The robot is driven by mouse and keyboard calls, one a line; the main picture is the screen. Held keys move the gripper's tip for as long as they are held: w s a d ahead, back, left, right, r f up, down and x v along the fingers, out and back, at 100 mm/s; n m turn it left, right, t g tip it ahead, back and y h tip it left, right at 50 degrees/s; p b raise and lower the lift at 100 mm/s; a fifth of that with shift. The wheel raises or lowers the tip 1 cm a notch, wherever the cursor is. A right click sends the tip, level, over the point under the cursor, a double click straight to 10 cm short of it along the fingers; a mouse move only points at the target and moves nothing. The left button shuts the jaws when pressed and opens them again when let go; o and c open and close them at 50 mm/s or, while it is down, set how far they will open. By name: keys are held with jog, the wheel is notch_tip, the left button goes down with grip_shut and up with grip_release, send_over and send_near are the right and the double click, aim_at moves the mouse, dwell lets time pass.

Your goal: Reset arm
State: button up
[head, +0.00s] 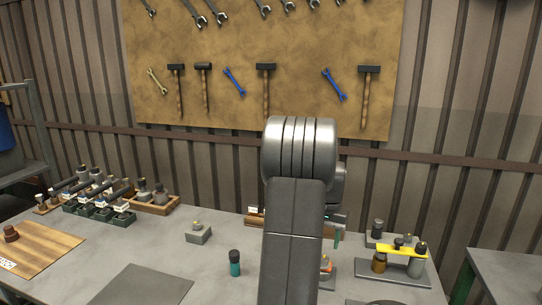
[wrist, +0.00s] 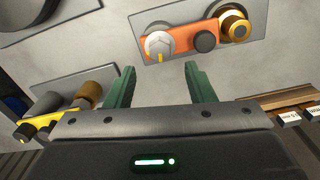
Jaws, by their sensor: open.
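My gripper (wrist: 160,72) shows in the wrist view as two green fingers set apart, with nothing between them. It is raised over the grey table. In the head view my arm blocks most of it, and only a green finger (head: 337,237) shows right of the arm. Beyond the fingertips in the wrist view is a grey plate holding an orange bracket (wrist: 200,36). The bracket carries a white knob (wrist: 158,45), a dark knob (wrist: 205,42) and a gold cylinder (wrist: 235,24). The fingers appear apart from it.
A yellow-bracket assembly (head: 402,251) stands on a plate at the right. A teal-and-black bottle (head: 235,263) and a grey block (head: 198,233) stand left of my arm. Crates of parts (head: 100,208) and a wooden board (head: 38,247) are further left. A dark mat (head: 140,287) lies bare.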

notch_tip(320, 180, down, 7)
jog(key=shift+r+n+p, duration=0.15)
jog(key=shift+n+p, duration=0.15)
jog(key=shift+n, duration=0.1)
jog(key=shift+r+n, duration=0.1)
jog(key=shift+n, duration=0.7)
jog(key=n+p, duration=0.1)
jog(key=n, duration=0.6)
jog(key=n+p, duration=0.1)
jog(key=n, duration=0.4)
jog(key=n+p, duration=0.1)
jog(key=n, duration=0.4)
